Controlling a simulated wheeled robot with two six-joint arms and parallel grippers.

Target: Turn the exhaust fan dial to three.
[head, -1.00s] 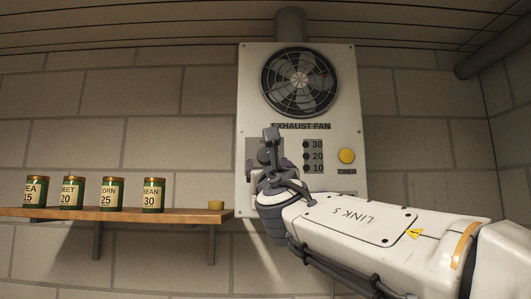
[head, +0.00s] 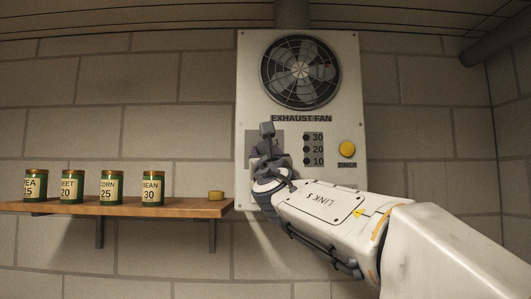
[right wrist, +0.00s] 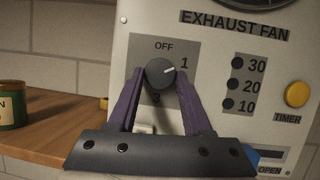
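The dial (right wrist: 160,73) is a round dark knob on a grey plate, with a white pointer mark aimed to the upper right, toward the 1. OFF is printed above it and 3 below it; any 2 is hidden, perhaps by a finger. The purple fingers of my right gripper (right wrist: 159,84) stand on both sides of the dial and appear to touch it. In the head view my right gripper (head: 266,151) covers the dial. The exhaust fan (head: 300,71) is at the top of the white panel (head: 349,105). My left gripper is not in view.
Right of the dial are lamps marked 30, 20 and 10 (head: 313,149) and a yellow timer button (head: 347,149). A wooden shelf (head: 130,209) at left holds several green cans (head: 112,187) and a small yellow item (head: 216,196).

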